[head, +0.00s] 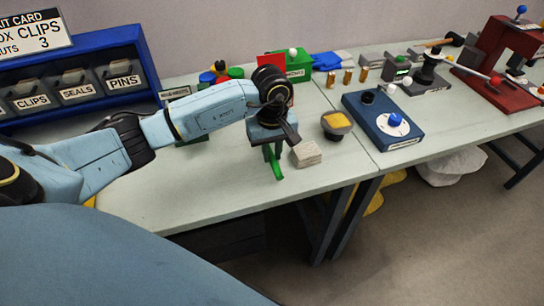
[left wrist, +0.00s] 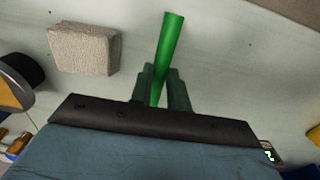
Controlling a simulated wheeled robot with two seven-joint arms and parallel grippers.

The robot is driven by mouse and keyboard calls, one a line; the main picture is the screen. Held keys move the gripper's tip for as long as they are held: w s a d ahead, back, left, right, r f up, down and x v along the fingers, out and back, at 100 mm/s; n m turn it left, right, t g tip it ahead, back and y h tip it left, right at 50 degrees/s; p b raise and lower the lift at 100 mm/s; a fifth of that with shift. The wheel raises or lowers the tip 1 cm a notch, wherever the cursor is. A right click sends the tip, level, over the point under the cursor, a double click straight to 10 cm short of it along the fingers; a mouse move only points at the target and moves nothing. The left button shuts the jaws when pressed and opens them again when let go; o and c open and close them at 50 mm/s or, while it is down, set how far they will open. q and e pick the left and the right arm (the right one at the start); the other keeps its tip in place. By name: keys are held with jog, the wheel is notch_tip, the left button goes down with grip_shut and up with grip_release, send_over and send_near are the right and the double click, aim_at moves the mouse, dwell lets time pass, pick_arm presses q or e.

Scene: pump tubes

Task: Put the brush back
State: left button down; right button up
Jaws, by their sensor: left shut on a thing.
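My left gripper (head: 271,152) is over the near table, pointing down. It is shut on a slim green rod (head: 274,164), which sticks out past the fingers close to the table top. In the left wrist view the green rod (left wrist: 170,50) stands between the two dark green fingers (left wrist: 162,90). I cannot tell whether this rod is part of a brush. A blue item with a paler end (head: 330,60) lies at the back of the table; it may be a brush, but it is too small to be sure. My right gripper is not in view.
A beige block (head: 307,154) lies just right of my left gripper. A blue bin rack (head: 125,45) stands at left. The table's front left is clear.

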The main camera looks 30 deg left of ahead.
aim_at(272, 156)
pick_arm(q)
jog(key=shift+f, duration=1.15)
jog(key=c, duration=1.3)
grip_release()
jog(key=shift+c, duration=0.2)
notch_tip(272, 156, up, 12)
